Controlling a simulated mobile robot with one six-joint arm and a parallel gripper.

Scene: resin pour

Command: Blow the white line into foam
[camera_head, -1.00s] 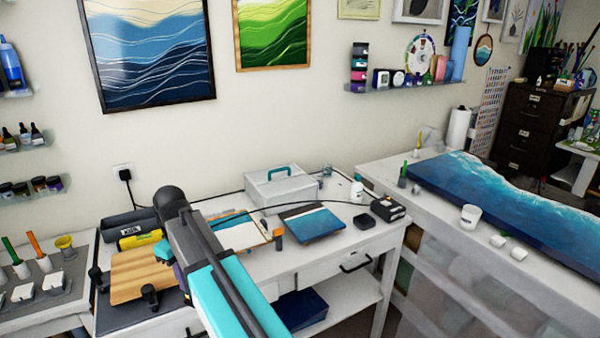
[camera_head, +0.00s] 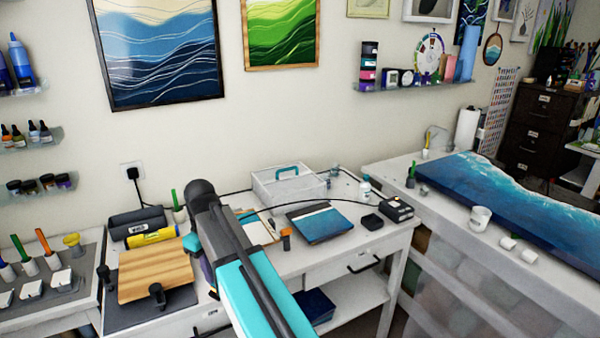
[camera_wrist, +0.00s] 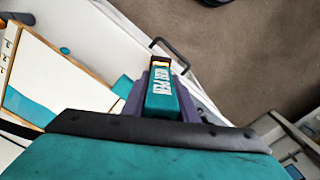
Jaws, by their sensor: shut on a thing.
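A blue panel (camera_head: 320,228) with a pale band along its far side lies flat on the white workbench, right of my arm. In the wrist view my gripper (camera_wrist: 163,92) has purple jaws shut on a teal heat tool (camera_wrist: 162,98) with white lettering and an orange-edged end. In the head view my arm hides most of the gripper and tool, so the tool's end there cannot be made out. The gripper is left of the panel, apart from it.
A wooden board (camera_head: 155,272) sits between dark clamps at left. A clear case (camera_head: 288,186) with a teal handle stands behind the panel. A dark box (camera_head: 397,209) is at the bench's right. A long blue-and-white slab (camera_head: 510,200) and white cup (camera_head: 480,217) occupy the right table.

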